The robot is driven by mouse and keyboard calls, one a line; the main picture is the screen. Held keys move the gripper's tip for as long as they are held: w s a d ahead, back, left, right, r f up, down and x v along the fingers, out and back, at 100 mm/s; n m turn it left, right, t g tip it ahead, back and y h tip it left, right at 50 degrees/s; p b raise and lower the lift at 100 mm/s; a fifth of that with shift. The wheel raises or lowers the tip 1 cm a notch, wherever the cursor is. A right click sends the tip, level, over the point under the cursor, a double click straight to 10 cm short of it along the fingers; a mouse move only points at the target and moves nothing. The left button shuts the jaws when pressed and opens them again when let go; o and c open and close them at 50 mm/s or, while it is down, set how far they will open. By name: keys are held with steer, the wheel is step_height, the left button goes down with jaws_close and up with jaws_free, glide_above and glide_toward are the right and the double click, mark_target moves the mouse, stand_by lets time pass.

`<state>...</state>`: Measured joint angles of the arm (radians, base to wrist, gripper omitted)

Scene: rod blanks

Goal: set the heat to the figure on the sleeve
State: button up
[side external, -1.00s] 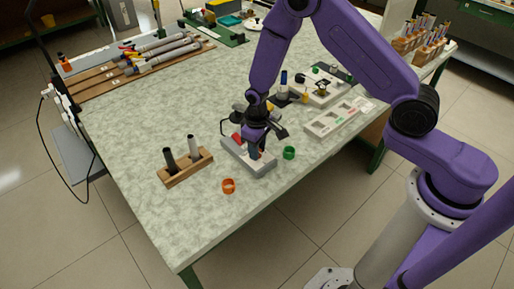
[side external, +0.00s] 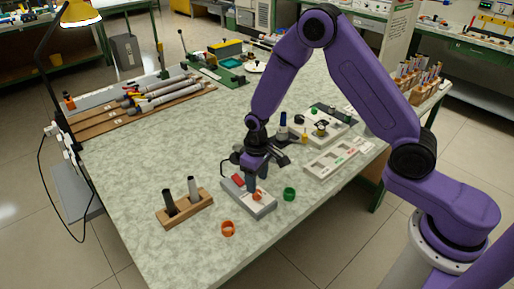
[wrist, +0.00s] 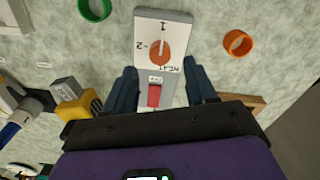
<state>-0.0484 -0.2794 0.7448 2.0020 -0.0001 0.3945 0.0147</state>
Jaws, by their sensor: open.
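The grey heat box (side external: 262,210) lies on the table, with an orange knob (side external: 257,195) and a red switch (side external: 238,180). In the wrist view the orange knob (wrist: 154,54) shows a pale pointer line that seems to point toward the "1"; a "2" mark is to its left. My gripper (wrist: 160,88) is open and empty above the box, its fingers either side of the red switch (wrist: 154,95), apart from the knob. A wooden holder (side external: 190,209) carries a dark upright rod (side external: 168,199) and a pale one (side external: 193,187). No sleeve figure is readable.
An orange ring (side external: 228,228) and a green ring (side external: 289,194) lie near the box. A pale compartment tray (side external: 335,158) and another device (side external: 318,127) stand behind to the right. Racked tubes (side external: 160,95) lie at the back left. The table's middle left is clear.

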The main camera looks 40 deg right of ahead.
step_height(320, 180, up, 12)
steer(key=shift+r, duration=0.2)
stand_by(0.4)
steer(key=s+d+r+n, duration=0.2)
steer(key=s+n, duration=0.1)
steer(key=s, duration=0.7)
steer(key=s+d+r+n, duration=0.2)
steer(key=s+n, duration=0.1)
steer(key=s, duration=0.6)
steer(key=s+d+r+n, duration=0.2)
steer(key=s+n, duration=0.1)
steer(key=s, duration=0.7)
steer(key=shift+s+d+r, duration=0.2)
steer(key=shift+s+r, duration=0.15)
steer(key=shift+r, duration=0.05)
